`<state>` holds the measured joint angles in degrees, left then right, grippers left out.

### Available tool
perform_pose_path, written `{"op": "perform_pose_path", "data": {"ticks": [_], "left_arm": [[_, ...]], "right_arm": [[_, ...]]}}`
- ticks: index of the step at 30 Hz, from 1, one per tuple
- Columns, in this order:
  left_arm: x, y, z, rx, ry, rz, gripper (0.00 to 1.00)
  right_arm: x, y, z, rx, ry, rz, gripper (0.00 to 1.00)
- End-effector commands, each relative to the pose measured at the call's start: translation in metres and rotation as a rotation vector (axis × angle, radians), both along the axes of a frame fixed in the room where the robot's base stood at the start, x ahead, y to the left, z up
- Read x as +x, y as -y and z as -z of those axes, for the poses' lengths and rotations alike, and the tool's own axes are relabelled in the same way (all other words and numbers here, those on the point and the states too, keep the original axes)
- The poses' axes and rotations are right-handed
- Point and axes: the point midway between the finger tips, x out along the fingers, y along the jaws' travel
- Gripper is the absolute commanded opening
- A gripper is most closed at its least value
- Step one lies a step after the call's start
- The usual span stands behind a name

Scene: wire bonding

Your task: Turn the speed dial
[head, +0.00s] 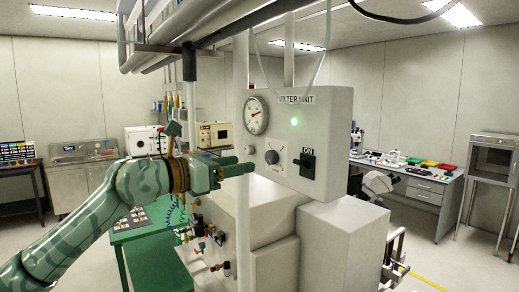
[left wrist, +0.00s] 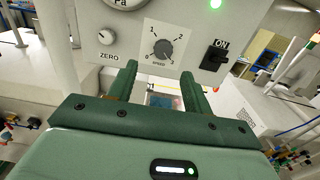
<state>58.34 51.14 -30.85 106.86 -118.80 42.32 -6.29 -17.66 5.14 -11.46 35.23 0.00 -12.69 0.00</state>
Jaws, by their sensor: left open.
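The speed dial (head: 271,157) is a dark round knob on the front of the white filter unit panel (head: 332,118). In the left wrist view the speed dial (left wrist: 162,47) shows with a numbered scale around it, just beyond and above the gap between my fingers. My left gripper (head: 243,165) is open and empty, its green fingers pointing at the panel. In the left wrist view my left gripper (left wrist: 158,78) has one finger on each side below the dial, and I cannot tell whether they touch the panel. My right gripper is not in view.
The panel also carries a gauge (head: 255,115), a black ON switch (head: 307,163), a lit green lamp (head: 294,122) and a small zero knob (left wrist: 106,37). White boxes (head: 345,240) stand below the panel. Pipes (head: 175,55) run overhead. A green table (head: 150,245) stands behind my arm.

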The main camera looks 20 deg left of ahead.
Motion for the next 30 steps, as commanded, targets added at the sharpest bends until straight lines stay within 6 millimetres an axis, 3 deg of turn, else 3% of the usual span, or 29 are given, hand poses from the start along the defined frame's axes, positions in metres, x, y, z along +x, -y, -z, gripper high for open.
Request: {"op": "perform_pose_path", "data": {"ticks": [4,9,21,22,27,30], "left_arm": [[0.027,0.022,-0.005,-0.004,0.000,0.002,0.50],[0.047,0.037,-0.002,-0.002,0.000,0.000,0.50],[0.056,0.043,0.001,-0.001,0.001,0.000,0.50],[0.056,0.043,0.000,-0.001,0.001,0.000,0.47],[0.056,0.043,0.001,-0.001,0.000,0.000,0.05],[0.056,0.043,0.001,-0.001,0.000,0.000,0.05]], "right_arm": [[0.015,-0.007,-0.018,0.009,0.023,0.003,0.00],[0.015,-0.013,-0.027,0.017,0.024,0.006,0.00],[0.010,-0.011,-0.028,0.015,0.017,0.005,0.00],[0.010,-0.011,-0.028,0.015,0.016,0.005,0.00],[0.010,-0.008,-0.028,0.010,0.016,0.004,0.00],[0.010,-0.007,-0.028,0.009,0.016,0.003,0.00]]}}
